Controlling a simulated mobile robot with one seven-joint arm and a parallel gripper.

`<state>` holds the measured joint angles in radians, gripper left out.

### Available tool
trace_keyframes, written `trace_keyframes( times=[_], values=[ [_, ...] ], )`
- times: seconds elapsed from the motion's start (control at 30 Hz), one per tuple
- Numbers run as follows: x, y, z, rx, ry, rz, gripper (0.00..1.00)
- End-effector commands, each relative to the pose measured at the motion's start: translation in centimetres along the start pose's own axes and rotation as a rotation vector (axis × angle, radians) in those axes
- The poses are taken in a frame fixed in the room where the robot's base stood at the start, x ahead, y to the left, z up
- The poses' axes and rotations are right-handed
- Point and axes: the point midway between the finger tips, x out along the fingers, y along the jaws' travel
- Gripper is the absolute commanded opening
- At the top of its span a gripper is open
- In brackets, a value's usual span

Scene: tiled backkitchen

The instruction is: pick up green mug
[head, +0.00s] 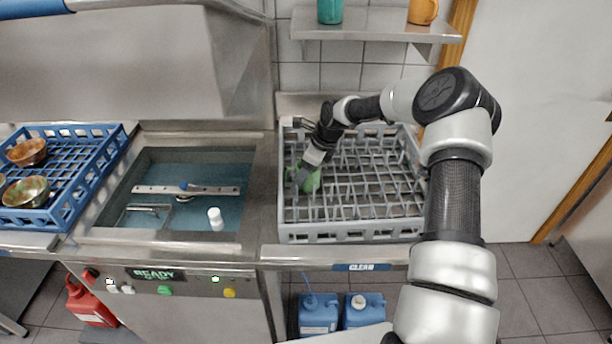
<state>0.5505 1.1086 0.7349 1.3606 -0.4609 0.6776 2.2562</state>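A green mug (313,183) sits in the left part of the grey dish rack (350,236). My gripper (301,180) reaches down into the rack from above and is right at the mug, overlapping it in the picture. The gripper hides part of the mug, including any handle. I cannot tell whether the fingers are open or closed on it. A teal-green cup (330,11) stands on the wall shelf, cut off by the top edge of the view.
An orange mug (422,10) stands on the wall shelf (375,27) above the rack. The rack has several upright prongs. Left of it is an open dishwasher basin (130,205), then a blue rack (75,215) with brown bowls (27,152).

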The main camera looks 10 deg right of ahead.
Motion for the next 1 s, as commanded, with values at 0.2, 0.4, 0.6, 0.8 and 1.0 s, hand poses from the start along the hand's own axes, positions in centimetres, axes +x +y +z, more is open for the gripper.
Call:
trace_keyframes(
  times=[0.2, 0.4, 0.6, 0.8, 1.0],
  values=[
    [0.1, -0.1, 0.0, 0.0, 0.0, -0.002, 0.67],
    [0.1, 0.0, 0.0, 0.0, 0.0, -0.001, 0.35],
    [0.0, -0.1, 0.1, 0.0, -0.001, -0.002, 0.29],
    [-1.3, -0.2, 0.6, -0.002, 0.0, -0.006, 0.29],
    [-5.0, -0.3, 2.1, -0.002, 0.0, -0.007, 0.29]
  ],
)
